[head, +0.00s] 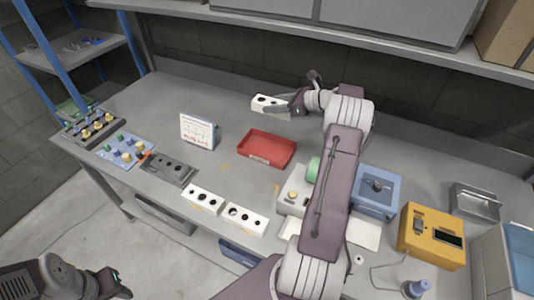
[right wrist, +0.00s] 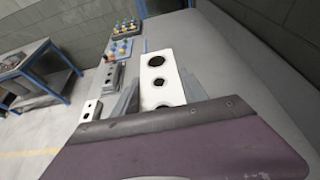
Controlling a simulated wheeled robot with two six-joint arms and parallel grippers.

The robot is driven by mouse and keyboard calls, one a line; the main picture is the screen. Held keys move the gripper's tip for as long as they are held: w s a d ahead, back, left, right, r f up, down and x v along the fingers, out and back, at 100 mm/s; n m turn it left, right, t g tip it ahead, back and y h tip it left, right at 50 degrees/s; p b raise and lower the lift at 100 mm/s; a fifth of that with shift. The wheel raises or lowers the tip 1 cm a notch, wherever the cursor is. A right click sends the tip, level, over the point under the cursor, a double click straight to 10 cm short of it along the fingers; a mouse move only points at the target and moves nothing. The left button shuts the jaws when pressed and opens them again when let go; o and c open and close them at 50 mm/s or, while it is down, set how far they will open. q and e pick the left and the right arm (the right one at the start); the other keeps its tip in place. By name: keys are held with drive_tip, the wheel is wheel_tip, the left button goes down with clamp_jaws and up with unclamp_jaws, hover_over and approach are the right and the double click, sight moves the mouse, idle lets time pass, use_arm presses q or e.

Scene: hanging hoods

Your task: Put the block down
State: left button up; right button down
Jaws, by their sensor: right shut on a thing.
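A white block with dark round holes (head: 266,101) is at the back of the grey workbench, behind the red tray. My right gripper (head: 283,107) is shut on this block, reaching in from its right. In the right wrist view the block (right wrist: 157,72) stands out between the two grey fingers of the right gripper (right wrist: 160,95). Whether the block touches the bench top is hard to tell. My left gripper (head: 118,285) is at the lower left, off the bench's front edge; its jaw opening is unclear.
A red tray (head: 267,148) lies mid-bench, with a white sign (head: 198,131) to its left. Two similar white blocks (head: 203,199) (head: 243,218) and a dark grey block (head: 168,168) lie along the front. A blue box (head: 376,192) and yellow box (head: 432,236) stand right.

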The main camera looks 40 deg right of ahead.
drive_tip(key=b, duration=0.6)
hover_over(274, 153)
wheel_tip(274, 153, down, 12)
wheel_tip(274, 153, down, 6)
drive_tip(key=shift+w+r, duration=0.1)
drive_tip(key=shift+f, duration=1.9)
drive_tip(key=shift+a, duration=0.1)
drive_tip(key=c, duration=0.6)
unclamp_jaws()
drive_tip(key=shift+s+r, duration=0.1)
drive_tip(key=shift+s, duration=0.1)
drive_tip(key=v, duration=1.1)
drive_tip(key=shift+s+r, duration=0.15)
drive_tip(key=shift+s, duration=0.15)
